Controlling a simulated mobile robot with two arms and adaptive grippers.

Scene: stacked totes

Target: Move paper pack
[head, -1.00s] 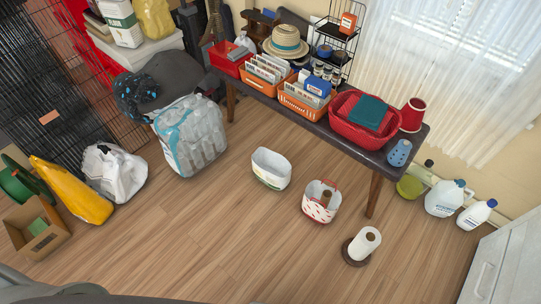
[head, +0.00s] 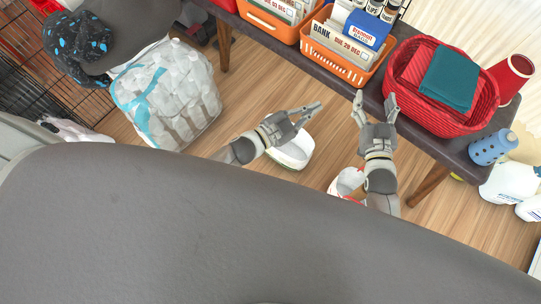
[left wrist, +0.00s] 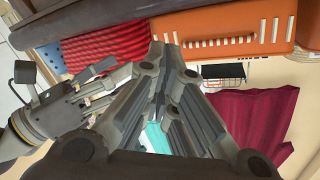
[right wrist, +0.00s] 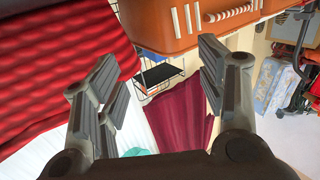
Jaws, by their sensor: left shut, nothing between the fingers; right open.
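A plastic-wrapped white pack with a light blue band (head: 188,92), which looks like the paper pack, stands on the floor at the left in the head view. My left gripper (head: 312,112) is to the right of the pack, apart from it, near the table's front edge. It is shut and empty, and its fingers (left wrist: 172,75) fill the middle of the left wrist view. My right gripper (head: 375,98) is open and empty in front of the table, with its spread fingers (right wrist: 160,85) showing in the right wrist view. The pack shows in neither wrist view.
The dark table (head: 283,48) carries an orange basket (head: 342,62) of cards and a red basket (head: 428,118) with a teal cloth (head: 449,77). A white bin (head: 292,152) stands on the floor beneath my left gripper.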

